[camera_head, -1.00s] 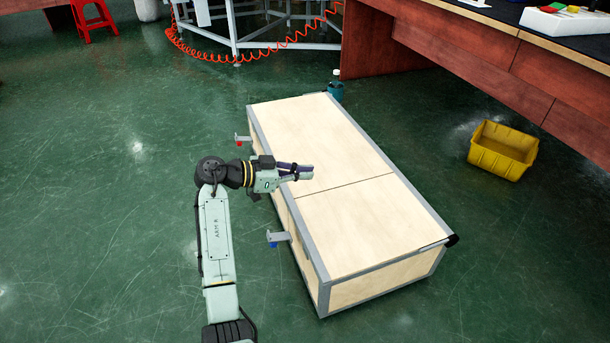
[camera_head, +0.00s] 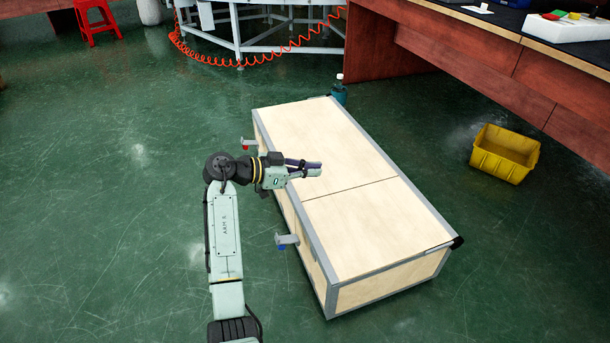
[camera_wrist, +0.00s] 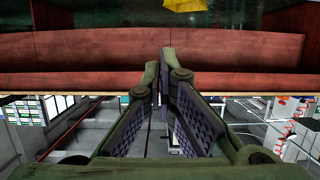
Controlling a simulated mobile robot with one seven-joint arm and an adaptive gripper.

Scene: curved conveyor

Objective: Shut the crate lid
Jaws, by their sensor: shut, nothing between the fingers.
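The crate (camera_head: 316,138) is a long pale wooden box with grey metal edging, standing on the green floor. Its lid (camera_head: 376,222) lies flat across the top, in two panels with a seam between them, and looks closed. My gripper (camera_head: 314,169) is over the lid's left edge near the seam, shut and empty. I cannot tell whether it touches the lid. The wrist view shows the fingers (camera_wrist: 172,90) together with nothing between them.
A yellow bin (camera_head: 504,153) sits on the floor to the right. A reddish workbench (camera_head: 470,65) stands behind the crate. A teal bottle (camera_head: 338,92) is by the crate's far end. A red stool (camera_head: 95,20) is far left. The left floor is open.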

